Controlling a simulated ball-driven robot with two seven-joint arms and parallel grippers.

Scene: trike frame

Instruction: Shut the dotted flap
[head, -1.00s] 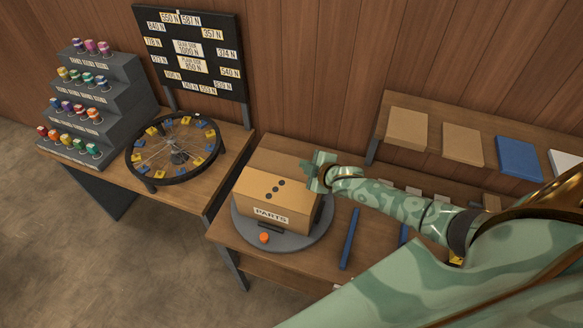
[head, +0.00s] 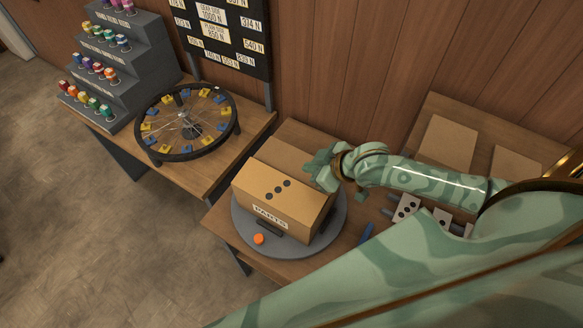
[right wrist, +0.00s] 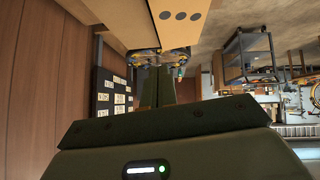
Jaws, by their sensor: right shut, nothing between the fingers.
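The cardboard parts box (head: 312,222) sits on a round grey turntable (head: 333,229). Its dotted flap (head: 262,187), tan with three dark dots, spreads above the front side with the label; whether it lies fully flat I cannot tell. A plain flap (head: 275,153) shows behind it. My right gripper (head: 318,168) is shut and empty at the box's right rear corner, close to the dotted flap; contact is unclear. In the right wrist view the dotted flap (right wrist: 176,30) shows above the gripper (right wrist: 167,75). My left gripper is out of view.
An orange button (head: 259,239) is at the turntable's front. Dotted cards (head: 405,208) and a blue bar (head: 365,234) lie right of the box, partly behind my arm.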

